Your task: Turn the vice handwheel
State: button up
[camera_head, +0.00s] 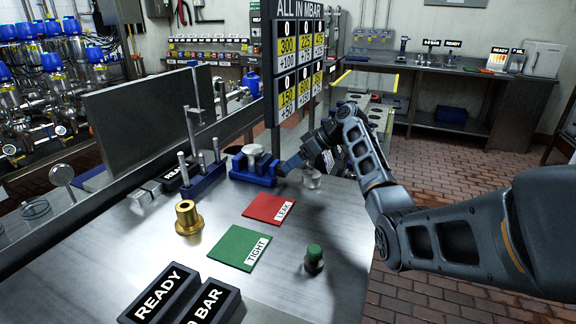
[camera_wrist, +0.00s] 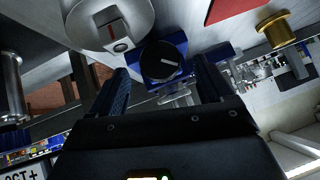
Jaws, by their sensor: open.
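The blue vice (camera_head: 240,165) stands at the back of the steel bench, with a silver round-topped part (camera_head: 254,149) at its top. In the wrist view a round black handwheel (camera_wrist: 163,61) with a white mark sits at the near end of the blue vice body (camera_wrist: 168,40). My gripper (camera_head: 284,169) is at the vice's right end. In the wrist view my gripper (camera_wrist: 163,75) is open, one finger on each side of the black wheel. I cannot tell whether either finger touches it. In the head view my gripper hides the wheel.
A silver part (camera_head: 312,180) stands close to my gripper; a large silver disc (camera_wrist: 110,22) is beside the left finger. The red LEAK mat (camera_head: 268,208), green TIGHT mat (camera_head: 239,248), brass fitting (camera_head: 188,218) and green-topped part (camera_head: 314,258) lie forward. The pressure board (camera_head: 298,60) stands behind.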

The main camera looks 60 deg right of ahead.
jog(key=shift+x, duration=1.55)
jog(key=c, duration=1.1)
jog(key=shift+o, duration=0.2)
jog(key=shift+d+f+m+y+b, duration=0.15)
jog(key=shift+m+y+b, duration=0.35)
jog(key=shift+y+b, duration=0.45)
jog(key=shift+y, duration=0.45)
